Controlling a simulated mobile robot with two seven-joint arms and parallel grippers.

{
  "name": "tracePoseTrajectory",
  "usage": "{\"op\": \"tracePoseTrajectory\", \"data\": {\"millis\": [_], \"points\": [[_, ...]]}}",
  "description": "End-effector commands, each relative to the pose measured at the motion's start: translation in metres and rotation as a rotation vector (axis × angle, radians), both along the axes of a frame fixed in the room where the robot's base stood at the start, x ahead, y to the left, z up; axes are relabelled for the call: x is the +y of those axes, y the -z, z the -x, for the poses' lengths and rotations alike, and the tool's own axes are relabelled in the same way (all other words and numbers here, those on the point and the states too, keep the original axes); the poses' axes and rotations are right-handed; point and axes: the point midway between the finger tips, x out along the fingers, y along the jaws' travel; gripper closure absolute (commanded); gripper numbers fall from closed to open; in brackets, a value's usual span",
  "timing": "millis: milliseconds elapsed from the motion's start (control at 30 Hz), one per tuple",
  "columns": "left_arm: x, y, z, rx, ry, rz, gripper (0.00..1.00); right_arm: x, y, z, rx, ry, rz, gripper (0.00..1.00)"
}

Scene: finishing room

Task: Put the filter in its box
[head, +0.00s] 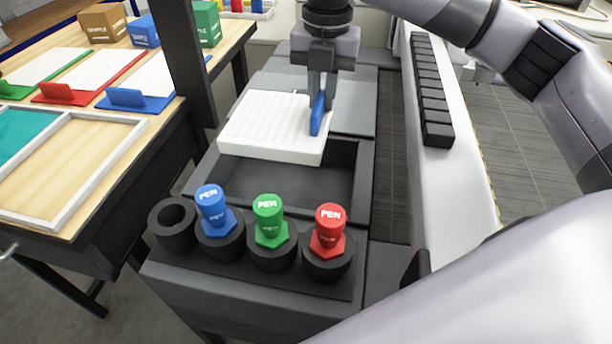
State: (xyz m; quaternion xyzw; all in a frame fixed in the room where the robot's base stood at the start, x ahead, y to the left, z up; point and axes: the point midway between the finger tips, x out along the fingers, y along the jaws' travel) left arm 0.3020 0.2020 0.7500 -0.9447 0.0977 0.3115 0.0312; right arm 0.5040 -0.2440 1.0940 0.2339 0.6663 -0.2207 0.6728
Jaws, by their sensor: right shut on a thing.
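The filter is a white, ribbed, flat block (265,128). My right gripper (319,112) comes down from above at the filter's right side and is shut on it. A blue upright piece shows at the fingertips; I cannot tell whether it belongs to the filter or the finger. The box is a dark open-topped recess (270,185) in the grey unit. The filter is over its far part, tilted slightly, and hides its far edge. The near part of the box looks empty. My left gripper is not in view.
In front of the box stand blue (213,208), green (270,220) and red (329,230) pens in dark round holders, with one empty holder (173,222) at left. A dark post (185,60) rises left of the filter. A wooden table with trays (70,220) is further left.

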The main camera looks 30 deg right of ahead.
Motion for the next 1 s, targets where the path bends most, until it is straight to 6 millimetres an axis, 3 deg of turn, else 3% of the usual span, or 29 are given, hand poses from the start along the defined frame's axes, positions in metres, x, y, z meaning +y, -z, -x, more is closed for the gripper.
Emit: {"op": "tracePoseTrajectory", "data": {"millis": [100, 400, 900, 1000], "points": [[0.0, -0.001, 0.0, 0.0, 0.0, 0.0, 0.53, -0.001, 0.034, 0.001, 0.004, 0.0, 0.001, 1.0], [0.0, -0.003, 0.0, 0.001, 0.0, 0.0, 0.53, 0.0, 0.108, 0.0, 0.001, 0.001, 0.0, 1.0], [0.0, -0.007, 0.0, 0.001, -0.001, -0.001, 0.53, 0.001, 0.168, 0.0, 0.001, 0.0, -0.001, 1.0], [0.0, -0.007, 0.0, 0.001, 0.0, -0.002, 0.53, 0.001, 0.172, 0.0, -0.001, 0.0, -0.002, 1.0]]}}
